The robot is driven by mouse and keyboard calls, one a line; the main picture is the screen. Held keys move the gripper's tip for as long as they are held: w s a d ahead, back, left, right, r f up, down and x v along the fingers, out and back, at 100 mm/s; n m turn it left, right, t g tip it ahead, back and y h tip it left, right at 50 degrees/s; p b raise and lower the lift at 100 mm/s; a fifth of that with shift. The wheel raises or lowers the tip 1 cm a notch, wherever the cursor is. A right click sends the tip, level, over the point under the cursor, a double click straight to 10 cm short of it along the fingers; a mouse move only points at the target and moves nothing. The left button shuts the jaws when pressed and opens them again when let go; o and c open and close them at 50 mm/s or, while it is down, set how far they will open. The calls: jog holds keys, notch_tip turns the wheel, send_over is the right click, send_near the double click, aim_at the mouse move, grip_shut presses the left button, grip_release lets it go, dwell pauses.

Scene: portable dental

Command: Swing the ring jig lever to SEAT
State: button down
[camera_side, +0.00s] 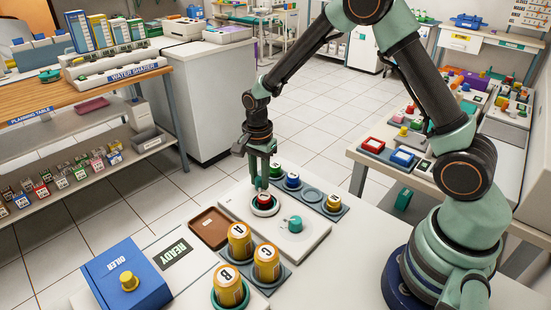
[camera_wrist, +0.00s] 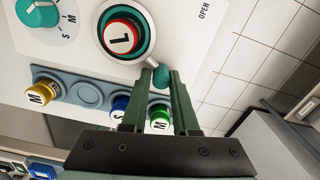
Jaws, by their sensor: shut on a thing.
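The ring jig is a white and teal ring (camera_wrist: 148,40) around a red-rimmed piece marked L (camera_wrist: 122,37). In the side view the red piece (camera_side: 264,199) sits in the ring on a white base plate (camera_side: 308,244). The lever's teal ball knob (camera_wrist: 162,76) is at the ring's edge. My gripper (camera_wrist: 163,73) is shut on this knob, its fingers on either side of it. In the side view my gripper (camera_side: 262,184) reaches down right behind the ring and hides the knob.
A teal dial (camera_wrist: 36,12) marked S and M is on the same plate. A tray (camera_side: 312,194) with green, blue and yellow caps lies close behind. Yellow canisters (camera_side: 240,240), a brown tray (camera_side: 209,228) and a blue oiler (camera_side: 126,275) stand nearby.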

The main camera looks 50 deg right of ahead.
aim_at(260, 178)
dwell(0.5)
jog(key=c, duration=0.7)
grip_release()
notch_tip(260, 178, up, 12)
jog(key=shift+r, duration=0.1)
